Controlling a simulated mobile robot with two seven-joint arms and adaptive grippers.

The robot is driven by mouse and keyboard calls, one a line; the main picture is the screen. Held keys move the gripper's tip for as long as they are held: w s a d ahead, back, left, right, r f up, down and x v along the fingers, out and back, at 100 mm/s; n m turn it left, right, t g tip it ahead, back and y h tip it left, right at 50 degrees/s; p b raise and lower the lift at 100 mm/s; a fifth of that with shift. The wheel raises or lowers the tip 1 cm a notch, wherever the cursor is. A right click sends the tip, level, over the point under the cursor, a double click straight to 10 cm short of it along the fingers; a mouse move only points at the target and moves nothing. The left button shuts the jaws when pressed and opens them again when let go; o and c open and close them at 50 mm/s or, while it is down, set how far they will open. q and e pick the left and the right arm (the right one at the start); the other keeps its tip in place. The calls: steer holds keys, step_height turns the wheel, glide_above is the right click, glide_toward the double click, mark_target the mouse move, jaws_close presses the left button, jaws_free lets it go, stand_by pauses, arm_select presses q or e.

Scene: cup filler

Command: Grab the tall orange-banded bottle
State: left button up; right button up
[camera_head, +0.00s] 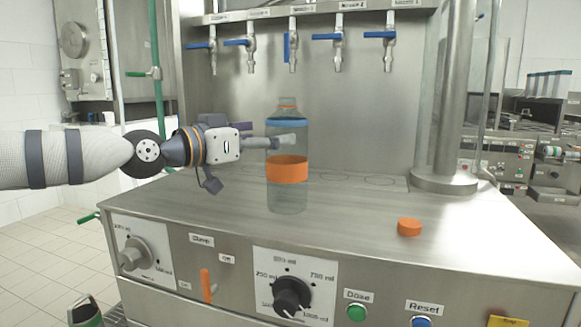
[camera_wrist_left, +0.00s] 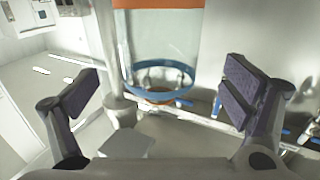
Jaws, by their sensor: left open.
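The tall clear bottle (camera_head: 288,202) stands upright on the steel worktop, with a wide orange band, a blue ring at its shoulder and an orange ring at its neck. My left gripper (camera_head: 266,137) is at the bottle's upper body, above the orange band, reaching in from the left. One finger overlaps the bottle's outline in the head view. In the left wrist view the fingers are spread wide and empty, and the bottle (camera_wrist_left: 163,42) shows upside down between and beyond them. I cannot tell whether a finger touches it. My right gripper is not in view.
An orange cap (camera_head: 409,228) lies on the worktop (camera_head: 350,215) to the right. Several blue-handled taps (camera_head: 292,48) hang above at the back. A steel column (camera_head: 455,100) stands at right. Knobs and buttons line the front panel. The worktop between bottle and cap is clear.

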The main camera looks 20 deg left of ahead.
arm_select(q)
steer(key=x, duration=0.5)
steer(key=shift+w+d+b, duration=0.15)
steer(key=shift+w+b, duration=0.1)
steer(key=shift+b, duration=0.1)
steer(key=shift+s, duration=0.1)
steer(key=shift+c, duration=1.1)
steer(key=c, duration=1)
steer(key=shift+c, duration=0.2)
